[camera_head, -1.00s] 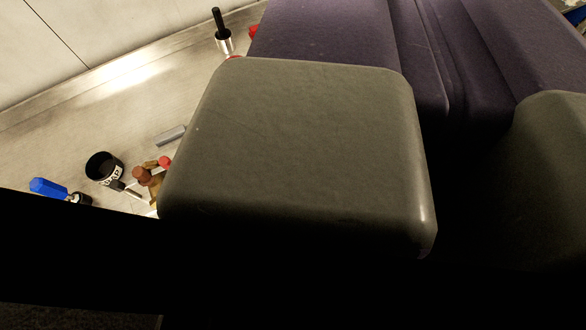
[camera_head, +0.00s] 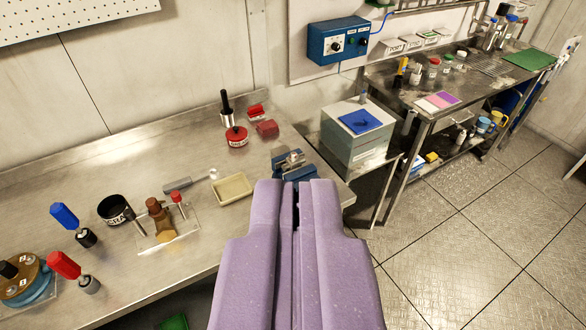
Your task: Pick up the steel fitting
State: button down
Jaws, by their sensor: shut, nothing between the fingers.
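My gripper (camera_head: 297,184) is the purple pair of fingers reaching up from the bottom of the view. It is shut and empty. Its tips overlap the right end of the steel bench (camera_head: 120,185) in the picture. Just beyond the tips, a small grey metal piece (camera_head: 291,158) shows on a blue vise-like block (camera_head: 283,175). It looks like the steel fitting, but I cannot be sure. The fingers hide the near part of the block. I cannot tell how far above the bench the gripper is.
Left of the gripper are a beige tray (camera_head: 233,189), a red tin (camera_head: 237,137), a black cup (camera_head: 114,210), a clear plate with brown and red parts (camera_head: 165,228), and red and blue-handled tools. A grey-green box (camera_head: 357,137) and a cluttered side table (camera_head: 415,108) stand right.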

aim_at(291, 163)
jog(key=i+l, duration=0.2)
jog(key=i, duration=0.25)
jog(key=i+l, duration=0.2)
jog(key=i, duration=0.2)
jog(key=i+l, duration=0.15)
jog(key=i, duration=0.3)
jog(key=i+l, duration=0.2)
jog(key=i, duration=0.25)
jog(key=i+l, duration=0.2)
jog(key=i, duration=0.25)
jog(key=z, duration=0.05)
